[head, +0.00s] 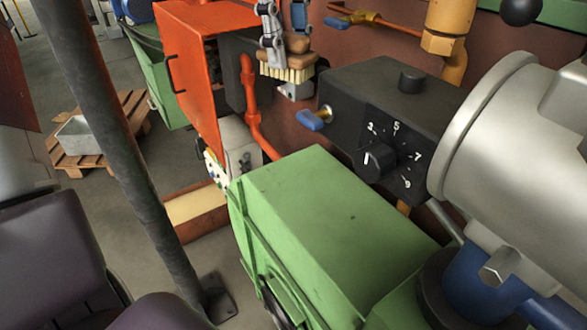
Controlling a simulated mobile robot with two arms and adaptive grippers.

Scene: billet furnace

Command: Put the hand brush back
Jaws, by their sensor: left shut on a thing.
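The hand brush (286,68) has a brown wooden body and pale bristles that point down. It is at the top middle of the head view, in front of the reddish-brown wall. My left gripper (283,33) is above the brush and shut on its wooden upper part. The fingers hide some of the brush's top. A small grey bracket (296,91) shows just below the bristles; I cannot tell whether the brush touches it.
An orange box (204,72) stands left of the brush. A black control box (385,112) with a numbered dial is to its right. A green box-shaped housing (325,222) fills the lower middle. A dark slanted post (118,140) crosses the left side.

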